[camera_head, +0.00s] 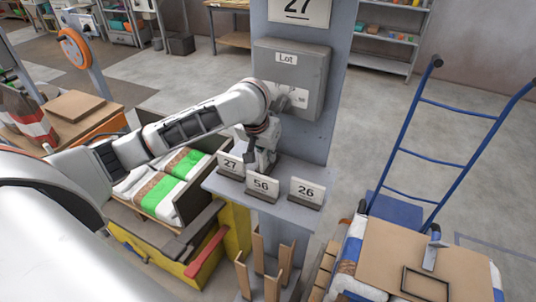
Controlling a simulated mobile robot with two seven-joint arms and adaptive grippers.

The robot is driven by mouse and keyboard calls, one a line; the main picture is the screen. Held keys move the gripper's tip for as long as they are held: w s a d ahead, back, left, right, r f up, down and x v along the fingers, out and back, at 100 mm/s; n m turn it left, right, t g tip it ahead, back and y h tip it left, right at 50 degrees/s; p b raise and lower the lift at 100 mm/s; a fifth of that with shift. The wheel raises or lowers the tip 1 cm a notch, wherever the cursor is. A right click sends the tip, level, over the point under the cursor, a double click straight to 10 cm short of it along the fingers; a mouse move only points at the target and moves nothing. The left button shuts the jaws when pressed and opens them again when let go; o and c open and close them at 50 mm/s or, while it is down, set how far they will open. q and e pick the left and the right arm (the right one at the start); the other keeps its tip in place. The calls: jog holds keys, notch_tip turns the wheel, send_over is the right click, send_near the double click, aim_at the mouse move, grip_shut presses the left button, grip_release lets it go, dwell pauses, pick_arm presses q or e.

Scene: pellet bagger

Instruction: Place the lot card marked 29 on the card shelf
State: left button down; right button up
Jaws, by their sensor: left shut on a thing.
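The card shelf (217,187) is a grey ledge on the blue-grey post. Three lot cards stand along its front in dark holders: 27 (230,163), 56 (261,184) and 26 (306,190). No card marked 29 is readable. My left gripper (260,164) points down over the shelf, just behind cards 27 and 56. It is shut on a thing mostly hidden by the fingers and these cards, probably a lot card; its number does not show. My right gripper is not in view.
A grey box labelled Lot (318,62) is on the post behind my left arm, below a sign reading 27 (298,10). Filled bags (160,180) lie left of the shelf. A blue hand truck (445,140) and a cardboard-topped stack (385,245) stand right. Wooden uprights (271,285) are below.

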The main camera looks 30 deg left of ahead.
pick_arm(q)
jog(key=shift+f, duration=0.1)
jog(key=c, duration=2.4)
grip_release()
jog(key=shift+o, duration=1.1)
jog(key=shift+r, duration=0.45)
jog(key=v, duration=1)
jog(key=shift+s+r, duration=0.1)
jog(key=shift+s, duration=0.05)
jog(key=shift+s+r, duration=0.3)
jog(key=shift+r, duration=0.2)
